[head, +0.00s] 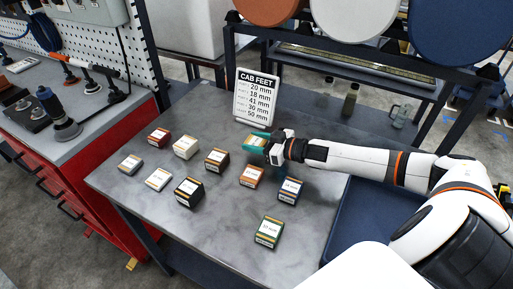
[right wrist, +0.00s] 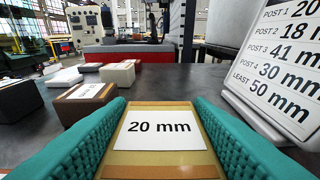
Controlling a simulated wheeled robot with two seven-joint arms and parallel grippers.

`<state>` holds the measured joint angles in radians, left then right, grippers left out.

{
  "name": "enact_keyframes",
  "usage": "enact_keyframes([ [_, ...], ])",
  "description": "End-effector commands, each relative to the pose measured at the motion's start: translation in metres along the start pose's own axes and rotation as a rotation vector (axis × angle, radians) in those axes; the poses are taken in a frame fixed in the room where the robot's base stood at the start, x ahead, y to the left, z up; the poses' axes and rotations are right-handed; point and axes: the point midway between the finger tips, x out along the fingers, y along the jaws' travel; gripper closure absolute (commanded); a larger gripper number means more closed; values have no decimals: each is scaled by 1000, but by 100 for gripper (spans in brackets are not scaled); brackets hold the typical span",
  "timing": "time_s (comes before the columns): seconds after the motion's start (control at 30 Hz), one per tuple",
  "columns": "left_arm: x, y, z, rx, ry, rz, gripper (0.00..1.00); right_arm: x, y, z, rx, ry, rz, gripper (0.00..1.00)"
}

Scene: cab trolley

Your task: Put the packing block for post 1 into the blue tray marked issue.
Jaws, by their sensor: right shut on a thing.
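My right gripper (head: 257,142) reaches in from the right, its teal fingers shut on a tan block labelled "20 mm" (right wrist: 160,140). The block lies between both fingers in the right wrist view, its label facing up. I cannot tell whether it touches the table. The "CAB FEET" sign (head: 256,96) stands just behind the gripper; its top row, for post 1, reads 20 mm. A dark blue tray (head: 352,222) is at the right of the table, partly hidden by my arm; no marking on it shows. My left gripper is not in view.
Several other labelled blocks stand on the grey table (head: 225,235), among them an orange one (head: 251,176), a navy one (head: 290,190), a brown one (head: 216,160) and a green one (head: 268,232). A red cabinet (head: 105,185) stands at the left.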

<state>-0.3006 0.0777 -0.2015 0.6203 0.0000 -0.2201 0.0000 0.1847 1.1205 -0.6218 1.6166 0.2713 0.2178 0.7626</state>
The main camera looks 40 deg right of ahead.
Motion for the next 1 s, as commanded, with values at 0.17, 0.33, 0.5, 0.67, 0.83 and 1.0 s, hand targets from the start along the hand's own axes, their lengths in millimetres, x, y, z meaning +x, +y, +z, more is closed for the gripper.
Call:
enact_keyframes([
  [0.17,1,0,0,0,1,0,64,5,1,-26,1,1,0,76],
  [0.33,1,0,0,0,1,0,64,6,1,-28,-1,0,1,76],
  [0.5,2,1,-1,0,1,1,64,6,1,-31,0,0,1,76],
  [0.67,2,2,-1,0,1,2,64,6,1,-32,0,1,1,37],
  [0.83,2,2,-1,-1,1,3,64,6,1,-31,0,1,1,31],
  [1.0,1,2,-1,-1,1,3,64,6,1,-30,-1,1,1,31],
])
